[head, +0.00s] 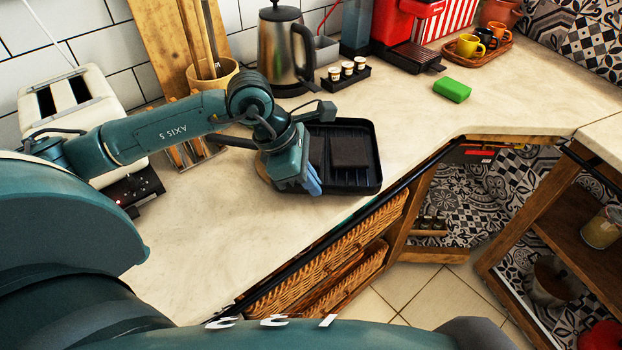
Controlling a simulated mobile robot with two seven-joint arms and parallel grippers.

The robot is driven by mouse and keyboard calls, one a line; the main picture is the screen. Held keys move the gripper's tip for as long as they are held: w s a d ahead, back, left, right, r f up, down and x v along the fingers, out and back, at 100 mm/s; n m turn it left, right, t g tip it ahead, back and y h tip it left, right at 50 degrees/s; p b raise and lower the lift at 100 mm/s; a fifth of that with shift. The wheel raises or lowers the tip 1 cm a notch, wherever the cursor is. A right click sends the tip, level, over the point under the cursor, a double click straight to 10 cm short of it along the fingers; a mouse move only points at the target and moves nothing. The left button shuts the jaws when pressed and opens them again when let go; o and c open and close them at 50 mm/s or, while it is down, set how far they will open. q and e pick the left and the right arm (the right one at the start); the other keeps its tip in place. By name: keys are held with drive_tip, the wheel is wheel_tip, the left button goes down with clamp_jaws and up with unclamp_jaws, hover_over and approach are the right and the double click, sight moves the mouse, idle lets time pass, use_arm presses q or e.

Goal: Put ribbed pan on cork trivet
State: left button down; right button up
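The black, square ribbed pan (372,178) is on the counter in the middle of the head view. A dark brown square piece (350,148) lies inside it. My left gripper (311,184) points down at the pan's left side, with its bluish fingers overlapping the near left part of the pan. The arm hides the pan's left edge, so I cannot tell whether the fingers hold it. A tan curved edge, probably the cork trivet (262,168), shows just left of the gripper; most of it is hidden. I cannot tell how much of the pan rests on it. My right gripper is not in view.
A kettle (279,52), a small rack of cups (346,72) and a red coffee machine (405,30) stand behind the pan. A green sponge (452,90) lies to the right. A toaster (75,100) is left. The counter's front edge is close to the pan; the front-left counter is clear.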

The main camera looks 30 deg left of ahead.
use_arm(q)
drive_tip(key=shift+w, duration=0.1)
drive_tip(key=c, duration=2)
unclamp_jaws()
drive_tip(key=shift+f, duration=0.15)
drive_tip(key=o, duration=0.4)
drive_tip(key=shift+c, duration=0.2)
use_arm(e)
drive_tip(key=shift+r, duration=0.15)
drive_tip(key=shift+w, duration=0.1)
use_arm(q)
drive_tip(key=v, duration=1.2)
drive_tip(key=shift+b, duration=0.45)
drive_tip(key=shift+d, duration=0.1)
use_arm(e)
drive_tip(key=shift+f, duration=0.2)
